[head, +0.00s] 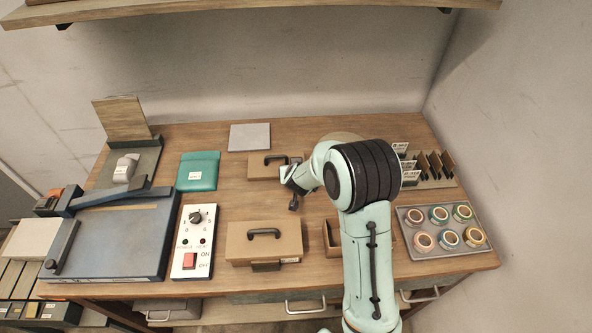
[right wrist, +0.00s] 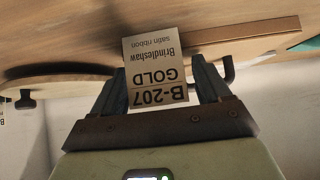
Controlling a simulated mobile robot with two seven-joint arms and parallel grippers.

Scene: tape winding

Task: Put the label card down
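The label card (right wrist: 158,68) is cream with dark print reading "B-207 GOLD, Brindleshaw, satin ribbon", upside down in the right wrist view. My right gripper (right wrist: 163,84) has one finger on each side of the card and is shut on it. In the head view my right gripper (head: 293,188) is over the middle of the bench (head: 215,210), beside the rear brown lidded box (head: 258,172). The card is hard to make out there. Whether it touches anything below cannot be told. My left gripper is not in view.
A front brown box (head: 263,240) with a handle stands near the bench edge. A switch panel (head: 191,245), a teal pouch (head: 198,172) and a grey flat plate (head: 250,137) lie left. A card rack (head: 432,172) and a tray of spools (head: 446,253) stand right.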

